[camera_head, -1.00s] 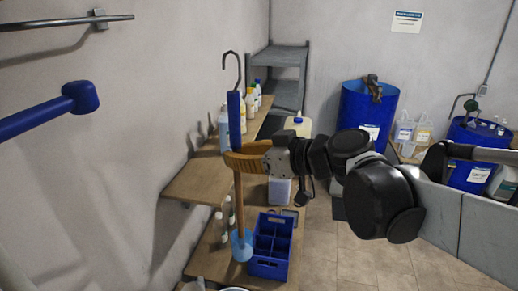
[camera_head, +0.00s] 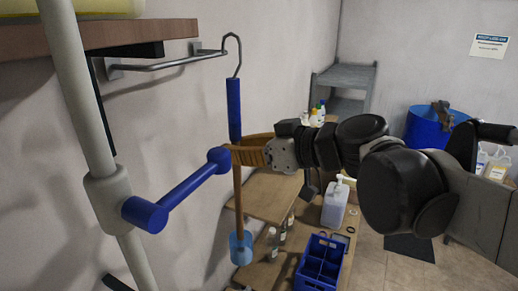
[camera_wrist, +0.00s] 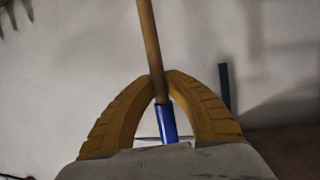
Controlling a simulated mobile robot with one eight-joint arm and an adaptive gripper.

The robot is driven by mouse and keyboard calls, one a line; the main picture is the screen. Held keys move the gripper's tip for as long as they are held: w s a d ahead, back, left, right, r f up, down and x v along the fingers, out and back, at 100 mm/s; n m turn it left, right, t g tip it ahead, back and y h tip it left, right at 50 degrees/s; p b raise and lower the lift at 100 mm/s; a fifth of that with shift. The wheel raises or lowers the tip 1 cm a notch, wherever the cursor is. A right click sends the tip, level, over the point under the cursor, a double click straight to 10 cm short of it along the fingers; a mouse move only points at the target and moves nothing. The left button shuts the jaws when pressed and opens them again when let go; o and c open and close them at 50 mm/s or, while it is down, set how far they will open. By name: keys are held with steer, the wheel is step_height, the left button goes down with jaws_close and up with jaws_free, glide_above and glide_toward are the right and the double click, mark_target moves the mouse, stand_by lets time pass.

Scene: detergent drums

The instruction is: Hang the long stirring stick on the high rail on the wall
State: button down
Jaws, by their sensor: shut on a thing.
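The long stirring stick has a metal hook on top, a blue handle (camera_head: 234,108), a wooden shaft (camera_head: 238,200) and a light-blue paddle at the bottom. It hangs nearly upright. My gripper (camera_head: 236,154) is shut on its shaft just below the handle. The wrist view shows the stick (camera_wrist: 150,40) between the orange fingers (camera_wrist: 163,82). The high rail (camera_head: 165,66) is a thin metal bar on the left wall. The hook lies over the rail's right end in the head view; I cannot tell whether they touch.
A pale post (camera_head: 75,90) with a blue knobbed bar (camera_head: 185,192) stands at left, its knob beside my fingers in the picture. A brown shelf (camera_head: 110,35) is at upper left. Below are a wooden shelf (camera_head: 265,195), a blue crate (camera_head: 320,262) and a jug (camera_head: 335,205).

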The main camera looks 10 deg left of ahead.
steer(key=s+a+b+x, duration=0.1)
steer(key=b+x, duration=0.3)
steer(key=x, duration=0.9)
steer(key=shift+s, duration=0.4)
stand_by(0.4)
steer(key=c, duration=1.4)
jaws_free()
